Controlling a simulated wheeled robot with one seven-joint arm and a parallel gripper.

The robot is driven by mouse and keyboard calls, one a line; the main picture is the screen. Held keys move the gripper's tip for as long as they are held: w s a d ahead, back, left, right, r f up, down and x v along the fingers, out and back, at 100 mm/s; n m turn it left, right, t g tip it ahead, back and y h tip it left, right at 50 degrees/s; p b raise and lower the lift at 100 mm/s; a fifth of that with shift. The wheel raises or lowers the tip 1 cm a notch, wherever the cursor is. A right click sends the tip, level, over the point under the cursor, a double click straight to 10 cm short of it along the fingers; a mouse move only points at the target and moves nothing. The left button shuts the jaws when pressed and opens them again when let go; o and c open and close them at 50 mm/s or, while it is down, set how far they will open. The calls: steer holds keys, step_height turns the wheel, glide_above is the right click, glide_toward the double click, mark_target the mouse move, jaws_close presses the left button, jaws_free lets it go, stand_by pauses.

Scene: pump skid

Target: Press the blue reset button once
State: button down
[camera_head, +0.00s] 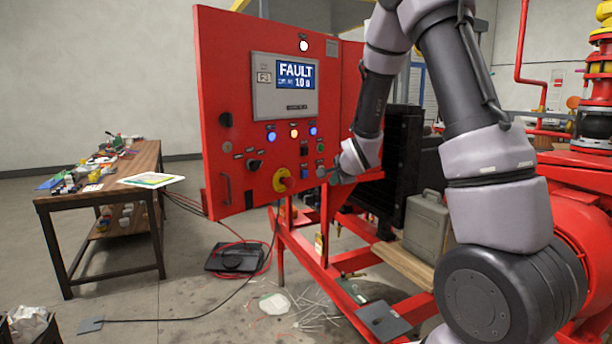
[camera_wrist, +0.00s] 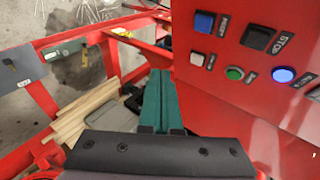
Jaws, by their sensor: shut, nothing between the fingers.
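The blue reset button (camera_wrist: 204,22) is a square blue cap in a dark frame on the red panel, at the top of the wrist view, with a label beside it. In the head view the small buttons low on the panel are too small to tell apart surely. My gripper (camera_wrist: 160,100) shows teal fingers held together with nothing between them. In the wrist view the fingers are left of and below the blue button, apart from it. In the head view my gripper (camera_head: 323,173) is at the panel's lower right, partly hidden by my wrist.
The red panel (camera_head: 235,110) carries a FAULT screen (camera_head: 296,75), lit lamps and a red emergency knob (camera_head: 283,180). A black STOP button (camera_wrist: 258,37) and a green button (camera_wrist: 235,73) sit close to the blue one. A wooden table (camera_head: 100,190) stands left. Red frame bars lie below.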

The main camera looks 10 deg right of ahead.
mark_target(307, 177)
steer(key=w+a, duration=0.5)
steer(key=w, duration=0.1)
steer(key=shift+w+a, duration=0.3)
steer(key=shift+w, duration=0.05)
stand_by(2.0)
steer(key=shift+w+a, duration=0.3)
steer(key=shift+w+a, duration=0.25)
steer(key=shift+w, duration=0.1)
stand_by(0.6)
steer(key=shift+s+d, duration=0.1)
steer(key=shift+s, duration=0.05)
stand_by(0.3)
steer(key=shift+s+d, duration=0.4)
steer(key=shift+s, duration=0.15)
steer(key=shift+s+d, duration=1.6)
steer(key=shift+s, duration=0.3)
